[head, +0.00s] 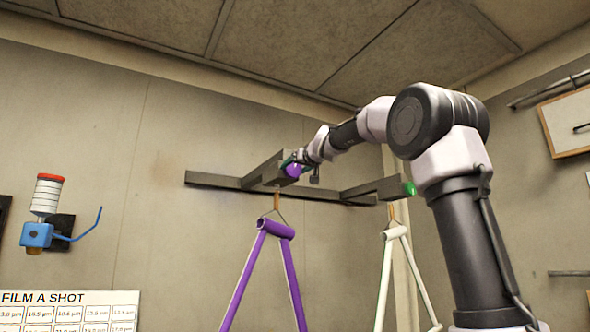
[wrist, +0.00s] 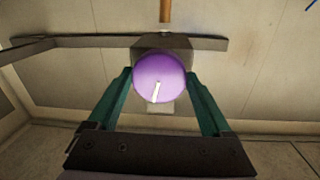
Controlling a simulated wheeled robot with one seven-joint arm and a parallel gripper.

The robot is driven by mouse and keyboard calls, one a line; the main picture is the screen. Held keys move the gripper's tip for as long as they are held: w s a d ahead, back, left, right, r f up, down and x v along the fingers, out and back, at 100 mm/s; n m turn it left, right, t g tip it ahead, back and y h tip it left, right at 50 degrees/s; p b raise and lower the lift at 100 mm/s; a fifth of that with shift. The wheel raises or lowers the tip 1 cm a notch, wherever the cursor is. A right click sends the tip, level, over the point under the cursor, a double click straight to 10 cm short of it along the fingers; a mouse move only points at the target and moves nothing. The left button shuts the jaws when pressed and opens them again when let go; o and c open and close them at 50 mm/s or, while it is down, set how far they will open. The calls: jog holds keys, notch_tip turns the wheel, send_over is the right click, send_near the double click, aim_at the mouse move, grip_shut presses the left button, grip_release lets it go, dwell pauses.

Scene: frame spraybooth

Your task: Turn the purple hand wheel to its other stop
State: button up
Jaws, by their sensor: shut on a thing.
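The purple hand wheel (wrist: 160,78) is a round knob on the end of a grey bracket arm (wrist: 150,45). A white pointer line on its face runs from near the centre toward the lower edge, slightly left. My gripper (wrist: 160,82) has its two green fingers on either side of the wheel and is shut on it. In the head view the wheel (head: 293,171) shows partly, with my gripper (head: 297,160) at it. Its stops cannot be made out.
A purple frame (head: 240,280) hangs below the wheel's arm. A white frame (head: 388,275) hangs from a second arm with a green knob (head: 409,189) to the right. A wall rail (head: 222,181) carries both arms. A blue device (head: 37,235) is at left.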

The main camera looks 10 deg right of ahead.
jog(key=m, duration=0.3)
jog(key=shift+m, duration=0.3)
jog(key=m, duration=0.4)
jog(key=shift+g, duration=0.3)
jog(key=m, duration=0.4)
jog(key=shift+r+m+y, duration=0.1)
jog(key=shift+m+y, duration=0.2)
jog(key=m, duration=0.3)
jog(key=shift+d, duration=0.1)
jog(key=m, duration=0.4)
jog(key=shift+y, duration=0.4)
jog(key=m, duration=0.4)
jog(key=shift+d, duration=0.1)
jog(key=m, duration=0.4)
jog(key=shift+y, duration=0.4)
jog(key=shift+w+m, duration=0.1)
jog(key=shift+m, duration=2.2)
